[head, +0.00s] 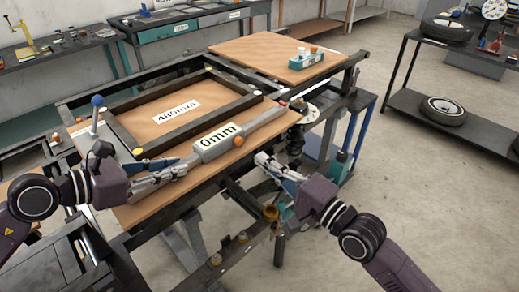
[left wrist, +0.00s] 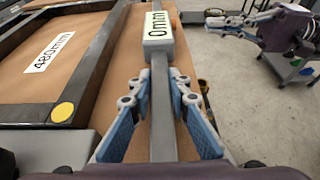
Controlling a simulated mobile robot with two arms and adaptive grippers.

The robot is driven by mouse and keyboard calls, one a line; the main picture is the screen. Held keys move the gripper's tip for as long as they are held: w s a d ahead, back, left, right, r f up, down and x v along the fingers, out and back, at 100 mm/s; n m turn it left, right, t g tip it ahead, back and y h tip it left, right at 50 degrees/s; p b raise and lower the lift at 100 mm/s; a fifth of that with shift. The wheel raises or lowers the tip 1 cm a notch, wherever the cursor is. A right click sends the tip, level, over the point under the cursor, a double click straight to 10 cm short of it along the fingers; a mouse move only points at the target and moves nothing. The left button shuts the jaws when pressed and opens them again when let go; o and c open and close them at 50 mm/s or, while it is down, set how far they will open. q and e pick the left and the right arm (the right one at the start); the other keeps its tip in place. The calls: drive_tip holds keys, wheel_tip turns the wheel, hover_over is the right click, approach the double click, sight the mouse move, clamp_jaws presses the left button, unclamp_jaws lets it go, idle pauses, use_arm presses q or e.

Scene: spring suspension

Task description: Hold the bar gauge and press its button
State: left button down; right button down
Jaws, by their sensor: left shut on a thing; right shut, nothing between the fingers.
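The bar gauge is a long grey bar with a box (head: 210,150) whose display reads 0mm. Its round orange button (head: 238,142) sits at the right of the display. My right gripper (head: 262,160) is shut and empty, right of the button and apart from the gauge. It also shows in the left wrist view (left wrist: 212,17).
A dark rectangular frame (head: 122,137) with yellow corner dots lies behind the gauge, around a 480mm label (head: 177,111). A blue-knobbed lever (head: 97,101) stands at left. A small teal box (head: 306,58) sits on the far board. A shelf with wheels (head: 443,110) stands at right; floor between is clear.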

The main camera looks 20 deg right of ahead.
use_arm(q)
drive_tip(key=c, duration=1.7)
unclamp_jaws()
drive_tip(key=shift+c, duration=0.2)
drive_tip(key=shift+a, duration=0.1)
